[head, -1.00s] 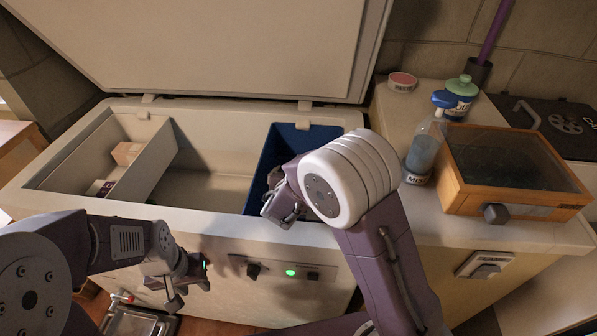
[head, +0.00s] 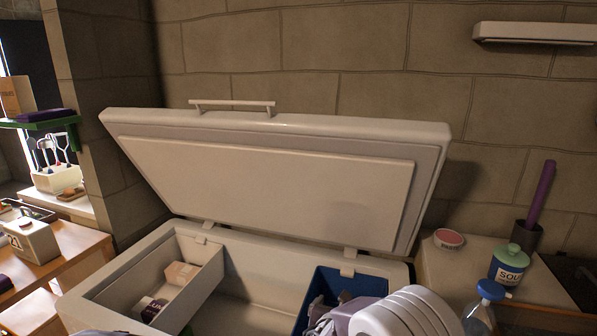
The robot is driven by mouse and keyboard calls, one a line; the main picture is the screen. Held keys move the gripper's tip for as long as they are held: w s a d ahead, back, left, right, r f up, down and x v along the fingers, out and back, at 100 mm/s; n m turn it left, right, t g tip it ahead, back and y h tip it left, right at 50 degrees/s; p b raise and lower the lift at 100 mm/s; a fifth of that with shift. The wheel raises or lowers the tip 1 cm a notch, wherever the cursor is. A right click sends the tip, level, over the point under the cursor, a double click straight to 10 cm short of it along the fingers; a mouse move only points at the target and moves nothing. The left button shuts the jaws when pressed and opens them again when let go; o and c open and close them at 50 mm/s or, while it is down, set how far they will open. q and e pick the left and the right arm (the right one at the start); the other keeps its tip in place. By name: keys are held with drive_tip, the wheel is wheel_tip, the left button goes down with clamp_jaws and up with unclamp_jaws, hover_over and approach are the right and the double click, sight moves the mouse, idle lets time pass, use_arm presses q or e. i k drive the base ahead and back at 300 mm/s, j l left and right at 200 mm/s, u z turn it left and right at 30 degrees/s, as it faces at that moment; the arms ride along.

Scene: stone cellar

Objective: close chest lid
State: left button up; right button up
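The chest is a white chest freezer (head: 120,272) at the bottom of the head view. Its lid (head: 270,175) stands open, leaning back towards the stone wall, with its inner panel facing me. The lid's bar handle (head: 232,104) is on the far top edge. My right gripper (head: 320,312) is low in the view over the blue bin at the chest's right end, partly hidden by my own wrist; its finger opening is unclear. Of my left arm only a sliver and a small green spot, perhaps on its gripper, show at the bottom edge.
Inside the chest are a divider, a carton (head: 181,273), a dark jar (head: 150,308) and a blue bin (head: 345,284). A counter on the right holds a pink-topped tin (head: 448,238), a soup jar (head: 508,264) and a bottle (head: 480,318). A wall shelf (head: 530,33) is upper right.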

sight(353, 183)
drive_tip(key=k+j, duration=0.25)
drive_tip(key=k, duration=0.2)
drive_tip(key=k+j, duration=0.25)
drive_tip(key=k, duration=0.25)
